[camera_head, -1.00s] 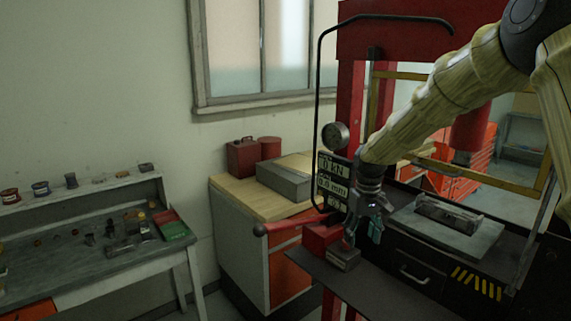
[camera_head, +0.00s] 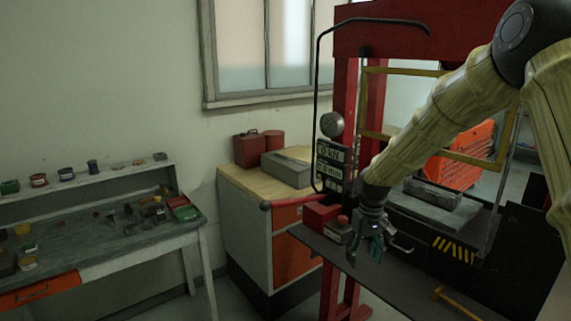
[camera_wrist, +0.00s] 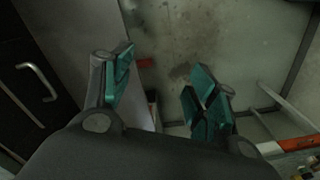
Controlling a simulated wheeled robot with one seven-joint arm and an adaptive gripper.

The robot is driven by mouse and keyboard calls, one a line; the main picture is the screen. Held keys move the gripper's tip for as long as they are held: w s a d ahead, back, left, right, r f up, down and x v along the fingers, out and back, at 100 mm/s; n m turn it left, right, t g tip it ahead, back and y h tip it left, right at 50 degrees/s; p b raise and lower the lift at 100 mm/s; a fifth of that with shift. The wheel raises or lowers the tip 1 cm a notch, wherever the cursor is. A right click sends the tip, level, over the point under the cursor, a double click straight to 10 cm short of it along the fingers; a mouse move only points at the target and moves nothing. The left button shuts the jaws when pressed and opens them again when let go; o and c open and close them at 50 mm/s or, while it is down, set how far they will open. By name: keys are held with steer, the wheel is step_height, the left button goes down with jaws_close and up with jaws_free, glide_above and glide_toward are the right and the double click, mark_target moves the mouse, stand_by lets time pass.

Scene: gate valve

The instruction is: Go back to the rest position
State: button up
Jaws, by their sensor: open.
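My gripper (camera_head: 366,250) hangs at the end of my sleeved arm, in front of the dark shelf of the red press (camera_head: 345,105). It points downward. In the wrist view my gripper (camera_wrist: 160,95) has its two teal-padded fingers spread apart with nothing between them. Below the fingers I see the grey floor (camera_wrist: 200,45). In the head view a small grey block (camera_head: 338,230) and a red box (camera_head: 319,215) sit on the shelf (camera_head: 385,275) just left of my gripper, apart from it.
A workbench (camera_head: 110,262) with small parts is at the far left. A grey fixture (camera_head: 433,193) sits in the press. A yellow bar (camera_head: 460,303) lies on the shelf.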

steer(key=s+a+f+b, duration=0.1)
steer(key=s+f, duration=0.6)
steer(key=f, duration=0.4)
steer(key=s+f+m+b, duration=0.1)
steer(key=s+f+b, duration=0.1)
steer(key=s+f, duration=0.7)
steer(key=s+a+f+b, duration=0.1)
steer(key=s+f, duration=0.4)
steer(key=f, duration=0.8)
steer(key=s+f+b, duration=0.1)
steer(key=s+f, duration=0.3)
steer(key=s, duration=0.5)
steer(key=s+d+f+m+b, duration=0.1)
steer(key=s+f, duration=0.3)
steer(key=s, duration=0.5)
steer(key=s+d+f+b, duration=0.1)
steer(key=s+f, duration=0.3)
steer(key=s, duration=0.5)
steer(key=shift+d+f+m, duration=0.25)
steer(key=shift+m, duration=0.15)
